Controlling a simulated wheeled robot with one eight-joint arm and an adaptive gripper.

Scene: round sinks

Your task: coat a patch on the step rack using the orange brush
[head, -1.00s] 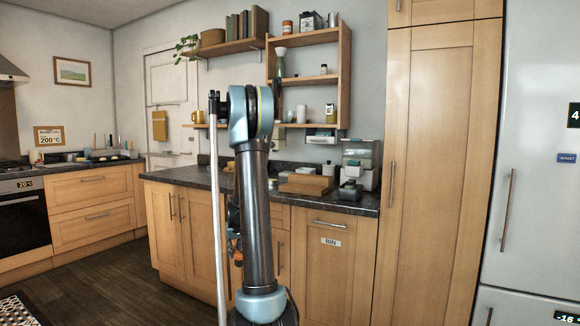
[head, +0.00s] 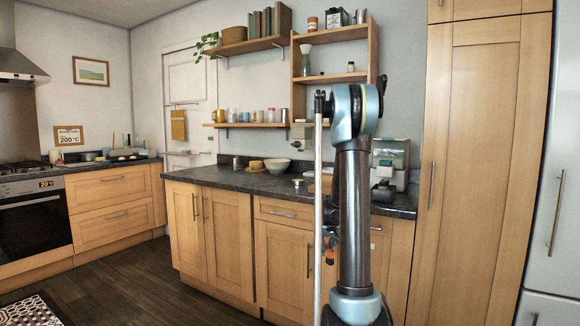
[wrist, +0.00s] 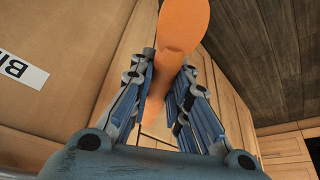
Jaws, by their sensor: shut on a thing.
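My gripper (wrist: 168,65) is shut on the orange brush (wrist: 184,25) in the wrist view. The brush is between the two blue-grey fingers and sticks out beyond them, with a broad rounded orange part at the top of the picture. In the head view a small orange bit of the brush (head: 329,250) shows left of my arm, in front of the cabinet doors and below the worktop. My arm mostly hides the gripper there. I cannot make out the step rack for certain in either view.
A coffee machine (head: 390,160) stands right of my arm. The oven (head: 30,215) is at the left.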

